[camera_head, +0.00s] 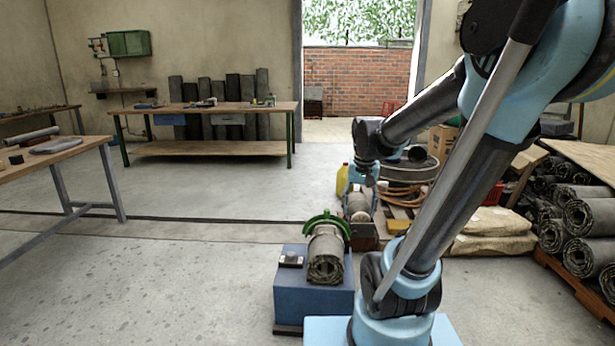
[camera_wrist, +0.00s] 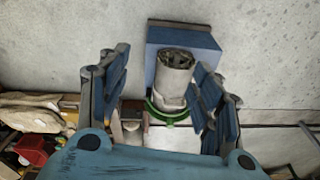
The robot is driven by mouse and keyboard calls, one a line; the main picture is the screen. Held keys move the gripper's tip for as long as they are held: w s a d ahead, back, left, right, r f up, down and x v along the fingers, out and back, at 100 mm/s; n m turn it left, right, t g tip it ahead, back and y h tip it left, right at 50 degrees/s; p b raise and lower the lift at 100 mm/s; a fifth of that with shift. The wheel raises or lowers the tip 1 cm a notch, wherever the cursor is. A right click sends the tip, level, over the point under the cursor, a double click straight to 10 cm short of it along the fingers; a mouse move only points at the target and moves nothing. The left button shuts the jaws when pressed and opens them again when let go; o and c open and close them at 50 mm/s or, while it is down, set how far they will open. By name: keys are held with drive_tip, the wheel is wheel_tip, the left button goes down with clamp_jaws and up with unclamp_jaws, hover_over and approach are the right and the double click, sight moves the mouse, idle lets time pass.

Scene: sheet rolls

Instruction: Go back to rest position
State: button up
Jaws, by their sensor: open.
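My gripper (camera_head: 362,190) hangs from the raised arm beyond the blue box in the head view. In the wrist view my gripper (camera_wrist: 160,88) has its two padded fingers spread wide, with nothing held between them. A grey sheet roll (camera_head: 326,255) lies on top of a blue box (camera_head: 312,300), with a green curved piece (camera_head: 324,217) arched over its far end. In the wrist view the roll (camera_wrist: 173,75) shows between the fingers but further off, apart from them. My arm covers part of the right side of the head view.
A workbench (camera_head: 205,110) stands at the back, and a table (camera_head: 60,150) at the left. Several stacked rolls (camera_head: 585,220) lie at the right, near pale sacks (camera_head: 490,235). A yellow container (camera_head: 342,180) stands near my gripper. The left-centre floor is clear.

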drive_tip(key=s+d+f+n, duration=0.1)
drive_tip(key=s+f, duration=0.2)
drive_tip(key=s, duration=0.4)
drive_tip(key=s+d+f+n, duration=0.1)
drive_tip(key=s+d+f, duration=0.1)
drive_tip(key=s+f, duration=0.2)
drive_tip(key=shift+s+n+t, duration=0.3)
drive_tip(key=shift+s, duration=1.5)
